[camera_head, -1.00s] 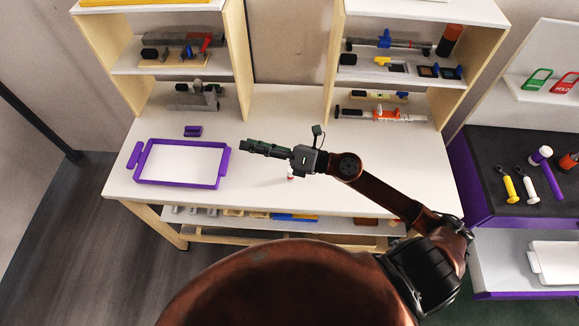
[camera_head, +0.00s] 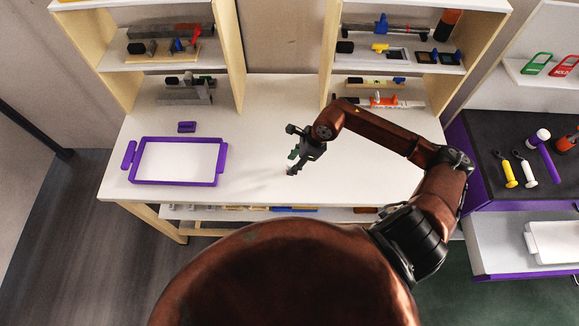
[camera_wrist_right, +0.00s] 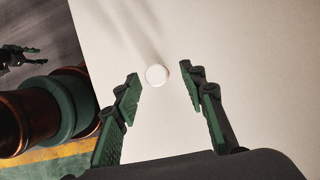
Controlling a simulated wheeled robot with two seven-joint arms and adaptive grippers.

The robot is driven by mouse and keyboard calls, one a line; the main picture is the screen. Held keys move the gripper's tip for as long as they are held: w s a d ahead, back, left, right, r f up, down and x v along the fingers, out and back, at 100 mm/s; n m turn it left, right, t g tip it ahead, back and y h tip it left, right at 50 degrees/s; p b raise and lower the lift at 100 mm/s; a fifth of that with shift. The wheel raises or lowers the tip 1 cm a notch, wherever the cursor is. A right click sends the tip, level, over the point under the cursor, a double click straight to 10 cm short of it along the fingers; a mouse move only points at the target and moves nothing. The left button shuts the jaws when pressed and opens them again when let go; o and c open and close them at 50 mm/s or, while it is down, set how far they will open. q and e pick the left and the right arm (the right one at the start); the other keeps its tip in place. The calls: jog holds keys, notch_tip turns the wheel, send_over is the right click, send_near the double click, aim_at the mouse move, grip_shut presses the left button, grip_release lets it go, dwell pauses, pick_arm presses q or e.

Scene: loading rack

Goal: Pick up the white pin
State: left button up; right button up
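The white pin (camera_wrist_right: 156,75) shows in the right wrist view as a small round white top, seen from above, on the pale tabletop. My right gripper (camera_wrist_right: 160,72) is open, with one green-padded finger on each side of the pin and a gap to both. In the head view, the right gripper (camera_head: 291,172) points down at the front part of the table, and mostly hides the pin there. A dark shape like my left gripper (camera_wrist_right: 20,55) shows small at the left edge of the wrist view; its fingers are unclear. The left arm is not in the head view.
A purple-rimmed tray (camera_head: 178,183) lies on the table to the left, with a small purple block (camera_head: 187,127) behind it. Shelves with tools stand at the back. A dark tool bench (camera_head: 490,150) is at the right. The tabletop around the pin is clear.

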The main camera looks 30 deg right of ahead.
aim_at(290, 167)
jog(key=shift+x, duration=1.7)
jog(key=shift+s, duration=0.1)
grip_shut()
